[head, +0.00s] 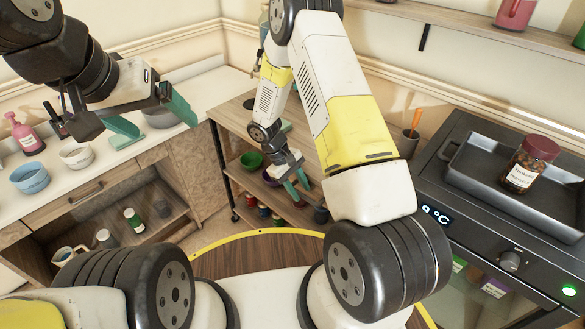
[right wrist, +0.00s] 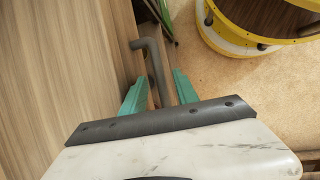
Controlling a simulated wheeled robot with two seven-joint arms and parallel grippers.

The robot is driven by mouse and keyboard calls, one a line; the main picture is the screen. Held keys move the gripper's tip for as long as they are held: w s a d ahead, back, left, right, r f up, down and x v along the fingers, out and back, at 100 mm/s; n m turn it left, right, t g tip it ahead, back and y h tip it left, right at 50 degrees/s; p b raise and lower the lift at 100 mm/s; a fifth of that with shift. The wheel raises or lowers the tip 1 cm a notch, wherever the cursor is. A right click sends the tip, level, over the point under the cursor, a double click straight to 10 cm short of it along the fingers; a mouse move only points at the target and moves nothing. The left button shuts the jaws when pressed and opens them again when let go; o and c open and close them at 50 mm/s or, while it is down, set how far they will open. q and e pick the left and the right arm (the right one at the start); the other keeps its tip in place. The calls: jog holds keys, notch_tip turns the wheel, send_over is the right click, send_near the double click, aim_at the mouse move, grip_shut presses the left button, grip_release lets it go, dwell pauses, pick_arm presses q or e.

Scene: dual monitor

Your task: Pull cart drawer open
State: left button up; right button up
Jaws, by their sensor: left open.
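The wooden cart (head: 232,108) stands in the middle of the head view, with a flat top, lower shelves and dark wheels. In the right wrist view a wooden panel (right wrist: 50,60) fills the left side, and a grey bent bar handle (right wrist: 154,68) stands off beside it. My right gripper (right wrist: 157,88) is open, with its green fingers on either side of the handle and visible gaps. My left gripper (head: 157,120) is open and empty above the left counter.
The left counter holds a blue bowl (head: 30,178), a white bowl (head: 76,154) and a pink bottle (head: 25,134). At right, a jar (head: 530,163) stands in a tray on the oven (head: 450,190).

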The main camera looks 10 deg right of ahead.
jog(key=shift+s+d+f, duration=0.1)
jog(key=shift+d+f, duration=0.05)
jog(key=shift+f, duration=0.2)
grip_shut()
dwell(1.2)
